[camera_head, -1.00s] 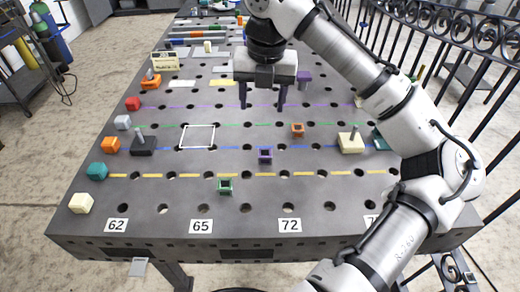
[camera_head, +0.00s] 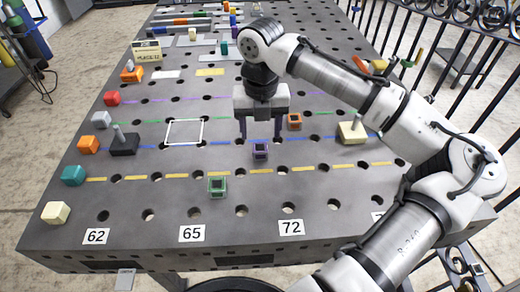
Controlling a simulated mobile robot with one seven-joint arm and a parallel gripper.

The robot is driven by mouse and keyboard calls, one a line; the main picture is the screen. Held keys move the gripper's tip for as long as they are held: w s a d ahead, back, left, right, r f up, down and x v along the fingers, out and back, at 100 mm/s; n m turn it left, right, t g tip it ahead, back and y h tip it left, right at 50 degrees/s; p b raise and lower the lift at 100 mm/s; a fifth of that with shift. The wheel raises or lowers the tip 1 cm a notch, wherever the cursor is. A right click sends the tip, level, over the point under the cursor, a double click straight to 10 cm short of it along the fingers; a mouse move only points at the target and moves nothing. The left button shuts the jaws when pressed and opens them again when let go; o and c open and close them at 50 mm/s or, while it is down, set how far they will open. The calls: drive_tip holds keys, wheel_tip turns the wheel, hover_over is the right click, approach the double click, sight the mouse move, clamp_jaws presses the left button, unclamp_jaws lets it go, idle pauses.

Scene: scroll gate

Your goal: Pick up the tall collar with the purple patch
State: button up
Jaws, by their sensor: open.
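A small purple square collar (camera_head: 260,151) with a dark opening stands on the dark perforated table, on the blue line. I cannot make out a separate patch or judge its height well. My gripper (camera_head: 260,136) points down, open and empty, with its two fingers apart. In the picture the fingertips are just above and to either side of the collar; I cannot tell how high they are or whether they are behind it.
A green collar (camera_head: 217,185) stands front left of the purple one, an orange collar (camera_head: 294,121) behind right. A cream block with a peg (camera_head: 352,131) is at right, a dark one (camera_head: 124,142) at left. A white square outline (camera_head: 185,132) is empty.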

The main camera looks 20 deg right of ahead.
sight(260, 143)
wheel_tip(260, 143, down, 5)
drive_tip(key=shift+s+a+r+p, duration=0.1)
drive_tip(key=shift+s+a+p, duration=0.05)
drive_tip(key=shift+p, duration=0.2)
drive_tip(key=c, duration=1.1)
drive_tip(key=shift+c, duration=0.3)
drive_tip(key=shift+r, duration=0.15)
